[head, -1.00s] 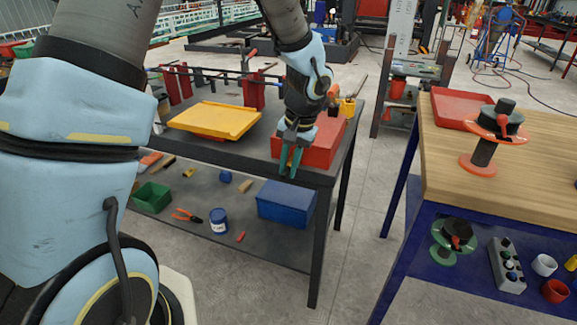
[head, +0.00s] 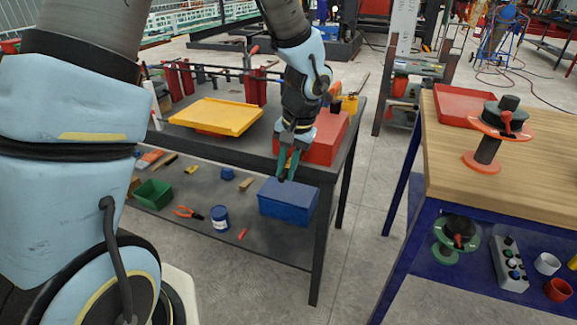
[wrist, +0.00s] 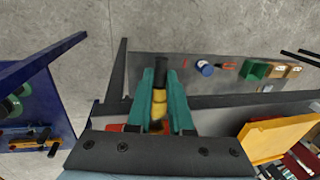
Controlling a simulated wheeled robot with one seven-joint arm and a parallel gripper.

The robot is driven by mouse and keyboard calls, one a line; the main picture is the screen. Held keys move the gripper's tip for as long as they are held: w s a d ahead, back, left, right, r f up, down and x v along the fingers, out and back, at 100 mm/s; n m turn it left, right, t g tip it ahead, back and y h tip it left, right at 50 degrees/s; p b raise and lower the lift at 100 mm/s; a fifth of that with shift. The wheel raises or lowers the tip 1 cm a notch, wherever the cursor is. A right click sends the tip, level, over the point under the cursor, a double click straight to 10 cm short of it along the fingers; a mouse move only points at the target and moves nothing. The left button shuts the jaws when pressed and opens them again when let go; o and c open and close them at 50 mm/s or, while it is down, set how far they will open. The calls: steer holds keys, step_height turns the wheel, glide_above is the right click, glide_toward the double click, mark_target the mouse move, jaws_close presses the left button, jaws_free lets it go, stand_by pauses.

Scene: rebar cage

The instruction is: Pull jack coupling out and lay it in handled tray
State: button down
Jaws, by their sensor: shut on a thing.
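My gripper (head: 288,165) points down at the front edge of the dark workbench, beside the red box. In the wrist view its teal fingers (wrist: 160,103) are shut on a narrow piece with a dark end (wrist: 160,68) and a yellow body (wrist: 159,97); I take this to be the jack coupling. In the head view the fingers mostly hide it. A shallow yellow tray (head: 217,116) lies on the workbench to the left of my gripper. A red tray (head: 465,107) lies on the wooden bench at the right. I cannot tell which tray has handles.
The red box (head: 318,142) stands just behind my gripper, with a yellow item (head: 349,104) behind it. The lower shelf holds a blue box (head: 288,203), a blue can (head: 220,219) and a green bin (head: 153,194). Open floor separates the benches.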

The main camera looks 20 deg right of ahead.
mark_target(281, 176)
steer(key=shift+s+a+b, duration=0.35)
steer(key=shift+s+a, duration=0.7)
steer(key=shift+s, duration=0.1)
